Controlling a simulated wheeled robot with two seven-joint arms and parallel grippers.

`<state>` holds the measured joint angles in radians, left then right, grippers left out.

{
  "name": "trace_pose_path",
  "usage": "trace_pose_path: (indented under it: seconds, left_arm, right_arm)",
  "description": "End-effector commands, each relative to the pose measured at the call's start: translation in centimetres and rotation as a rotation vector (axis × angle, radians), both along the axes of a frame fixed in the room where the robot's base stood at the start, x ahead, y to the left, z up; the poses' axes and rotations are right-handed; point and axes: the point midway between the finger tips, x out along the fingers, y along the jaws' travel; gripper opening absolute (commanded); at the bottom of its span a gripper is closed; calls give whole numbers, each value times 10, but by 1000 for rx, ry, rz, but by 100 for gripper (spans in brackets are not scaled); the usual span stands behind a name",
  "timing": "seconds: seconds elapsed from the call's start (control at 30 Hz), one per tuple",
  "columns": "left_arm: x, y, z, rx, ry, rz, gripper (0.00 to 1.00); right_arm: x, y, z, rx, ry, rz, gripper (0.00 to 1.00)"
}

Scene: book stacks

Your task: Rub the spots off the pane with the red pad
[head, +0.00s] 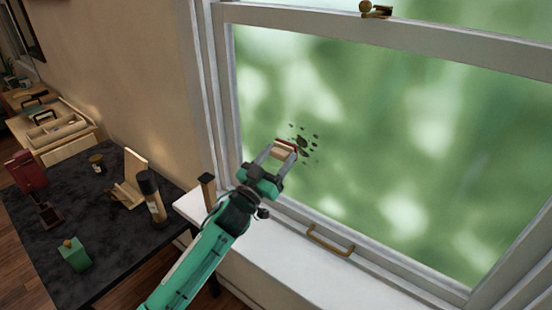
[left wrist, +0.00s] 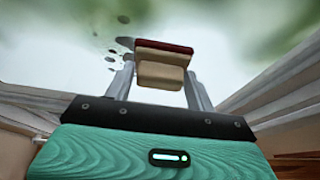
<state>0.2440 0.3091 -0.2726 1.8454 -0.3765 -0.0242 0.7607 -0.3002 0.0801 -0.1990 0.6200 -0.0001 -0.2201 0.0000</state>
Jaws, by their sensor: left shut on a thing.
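My left gripper (head: 272,158) is shut on a pad (head: 284,149) with a pale wooden grip and a red face. The pad also shows between the fingers in the left wrist view (left wrist: 163,62), red face toward the glass. The window pane (head: 400,140) fills the right of the head view. A cluster of dark spots (head: 303,142) lies on its lower left part, just beside and above the pad. Some spots show left of the pad in the left wrist view (left wrist: 123,41). I cannot tell whether the pad touches the glass. My right gripper is not in view.
A white sill (head: 255,245) runs under the window, with a brass handle (head: 330,241) on the lower frame.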

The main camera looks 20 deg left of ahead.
Motion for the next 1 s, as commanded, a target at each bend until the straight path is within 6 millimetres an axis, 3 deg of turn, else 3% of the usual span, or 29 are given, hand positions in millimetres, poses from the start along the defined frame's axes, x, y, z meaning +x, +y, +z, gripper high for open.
trace_pose_path:
  seconds: [0.67, 1.0]
  left_arm:
    - [10, -5, 0, -1, -1, 0, 31]
    - [-1, -29, 0, -3, 1, -1, 31]
  right_arm:
    - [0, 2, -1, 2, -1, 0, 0]
    - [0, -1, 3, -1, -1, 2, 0]
